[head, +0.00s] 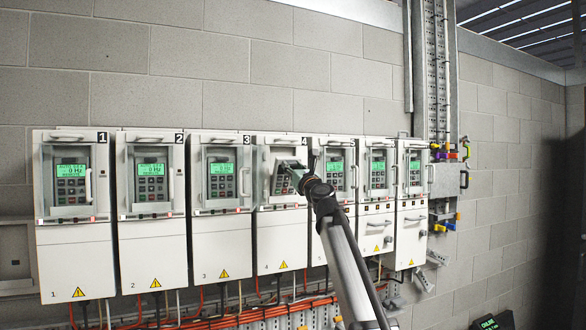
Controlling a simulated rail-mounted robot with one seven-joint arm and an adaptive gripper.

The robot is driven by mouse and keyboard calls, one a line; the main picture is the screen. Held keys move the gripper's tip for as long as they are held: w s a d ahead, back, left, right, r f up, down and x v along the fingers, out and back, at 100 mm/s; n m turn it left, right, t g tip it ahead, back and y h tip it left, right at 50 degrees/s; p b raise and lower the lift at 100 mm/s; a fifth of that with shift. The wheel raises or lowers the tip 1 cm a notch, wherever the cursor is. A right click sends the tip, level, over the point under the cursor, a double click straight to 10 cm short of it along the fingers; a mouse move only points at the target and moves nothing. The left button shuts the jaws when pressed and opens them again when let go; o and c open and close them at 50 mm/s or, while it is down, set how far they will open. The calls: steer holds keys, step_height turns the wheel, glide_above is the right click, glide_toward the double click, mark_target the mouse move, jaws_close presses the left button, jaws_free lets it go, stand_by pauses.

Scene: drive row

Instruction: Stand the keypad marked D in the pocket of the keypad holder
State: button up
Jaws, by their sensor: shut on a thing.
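My gripper (294,168) is at the front of the drive numbered 4, shut on a keypad (281,181) with dark keys. That keypad looks tilted against the drive's recessed front panel, and the gripper covers its upper right part. I cannot tell whether it is clear of the drive. No letter D can be read on any keypad at this size. I cannot make out the keypad holder or its pocket in this view.
Drive 1 (76,255), drive 2 (152,250) and drive 3 (221,240) stand left of my arm, with lit keypads and protruding handles. More drives stand to the right, partly behind my arm. Orange cables (230,318) run below. A dark device (495,322) shows at bottom right.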

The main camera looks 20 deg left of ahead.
steer(key=shift+c, duration=0.5)
steer(key=shift+r+p, duration=1.35)
steer(key=shift+r, duration=0.1)
steer(key=shift+s+d+p, duration=0.1)
steer(key=shift+s+p, duration=0.05)
steer(key=shift+p, duration=0.2)
steer(key=s+d+p, duration=0.4)
steer(key=s+d, duration=0.2)
steer(key=d, duration=0.1)
steer(key=shift+s, duration=0.3)
stand_by(0.9)
